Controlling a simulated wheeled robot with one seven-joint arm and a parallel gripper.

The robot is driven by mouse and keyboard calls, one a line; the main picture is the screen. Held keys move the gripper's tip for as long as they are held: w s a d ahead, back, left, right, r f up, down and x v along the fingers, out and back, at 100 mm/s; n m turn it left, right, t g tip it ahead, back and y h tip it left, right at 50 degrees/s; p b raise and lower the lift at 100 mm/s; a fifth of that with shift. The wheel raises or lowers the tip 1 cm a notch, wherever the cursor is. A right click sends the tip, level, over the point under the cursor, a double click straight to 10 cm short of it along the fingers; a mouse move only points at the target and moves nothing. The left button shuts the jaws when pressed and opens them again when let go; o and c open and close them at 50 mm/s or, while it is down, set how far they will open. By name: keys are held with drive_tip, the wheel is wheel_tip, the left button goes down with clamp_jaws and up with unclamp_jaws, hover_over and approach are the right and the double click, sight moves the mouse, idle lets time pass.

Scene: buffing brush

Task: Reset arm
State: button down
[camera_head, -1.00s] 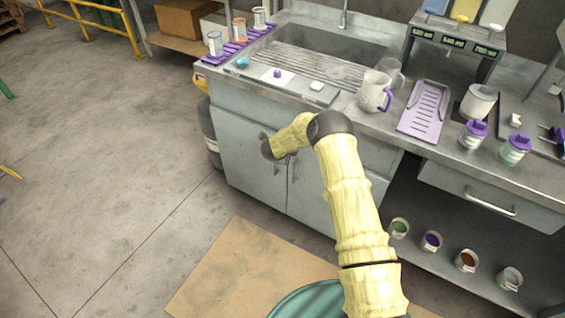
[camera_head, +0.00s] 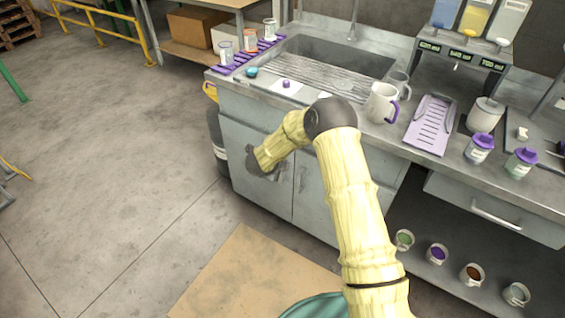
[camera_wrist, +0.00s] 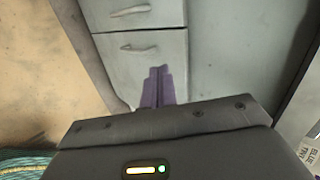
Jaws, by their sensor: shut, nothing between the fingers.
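My gripper (camera_wrist: 157,86) shows in the wrist view as two purple fingers pressed together, with nothing between them. It points toward a grey cabinet front with handles, clear of any object. In the head view my yellow arm (camera_head: 355,205) rises from the lower right, bends at a dark elbow, and reaches left in front of the sink cabinet (camera_head: 318,195). The fingers cannot be made out in the head view.
The counter above holds a white pitcher (camera_head: 381,103), a purple drip tray (camera_head: 431,124) and purple-lidded jars (camera_head: 479,148). Several cups, one with purple contents (camera_head: 437,253), stand on the low shelf. A cardboard sheet (camera_head: 245,275) lies on the floor. Open floor is at left.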

drive_tip(key=shift+r, duration=0.1)
drive_tip(key=s+d+r+n+y, duration=0.1)
drive_tip(key=s+r+n+y, duration=0.2)
drive_tip(key=r+n, duration=0.4)
drive_tip(key=s+d+r+n+y, duration=0.1)
drive_tip(key=s+r+n+y, duration=0.1)
drive_tip(key=s+r+n, duration=0.35)
drive_tip(key=s+d+r+n+g, duration=0.3)
drive_tip(key=s+d+n, duration=0.25)
drive_tip(key=s, duration=0.65)
drive_tip(key=s+d+r+n+g, duration=0.25)
drive_tip(key=s+d+n, duration=0.3)
drive_tip(key=s, duration=0.65)
drive_tip(key=w+p+v, duration=0.3)
drive_tip(key=p+v, duration=1)
drive_tip(key=shift+s+r+h, duration=0.3)
drive_tip(key=shift+r, duration=0.1)
drive_tip(key=shift+a+f, duration=0.1)
drive_tip(key=shift+a, duration=0.05)
